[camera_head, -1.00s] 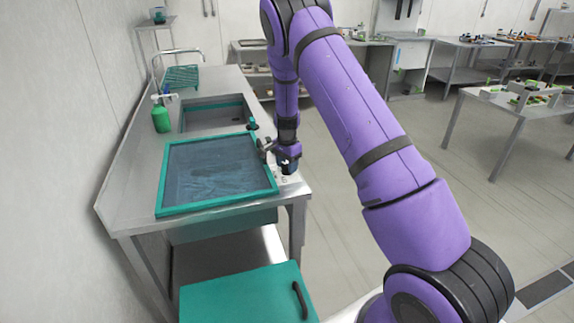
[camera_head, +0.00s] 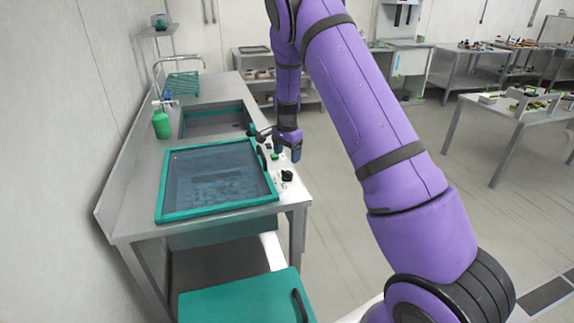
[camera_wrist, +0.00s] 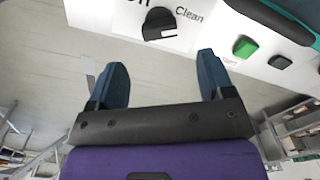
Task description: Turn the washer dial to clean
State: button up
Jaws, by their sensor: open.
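The washer (camera_head: 160,190) is set in the steel counter with a teal-framed dark glass lid. Its black dial (camera_head: 287,175) is on the white panel at the counter's right edge. In the wrist view the dial (camera_wrist: 158,22) is near the top, between a partly cut-off label at left and the word "Clean" (camera_wrist: 189,14) at right. A small white mark shows on its lower right; I cannot tell which setting it points to. My gripper (camera_head: 287,153) is open and empty, apart from the dial and beyond it in the head view. Its two fingers (camera_wrist: 162,78) are spread below the dial in the wrist view.
A green button (camera_wrist: 244,47) marked "Start" and a dark button (camera_wrist: 280,62) sit right of the dial. A sink (camera_head: 213,118) and green bottle (camera_head: 160,124) are farther along the counter. A teal cabinet (camera_head: 240,298) stands in front. The floor right of the counter is clear.

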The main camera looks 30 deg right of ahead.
jog(key=shift+r, duration=1.65)
notch_tip(320, 180, up, 14)
jog(key=n+t+y, duration=0.1)
jog(key=n, duration=0.2)
send_over(287, 171)
jog(key=s+a, duration=0.4)
jog(key=s, duration=0.4)
jog(key=s+a+r+n+t, duration=0.1)
jog(key=s+a+r+n, duration=0.15)
jog(key=s+r, duration=0.6)
jog(key=s+a+r+n+t, duration=0.1)
jog(key=s+n, duration=0.2)
jog(key=s, duration=0.5)
jog(key=s+a+r+n+t, duration=0.1)
jog(key=s+r+n, duration=0.1)
jog(key=s, duration=0.7)
jog(key=s+a+r+n+t+h, duration=0.1)
jog(key=s+n, duration=0.3)
jog(key=s, duration=0.5)
jog(key=shift+a+r, duration=0.25)
jog(key=shift+a, duration=0.2)
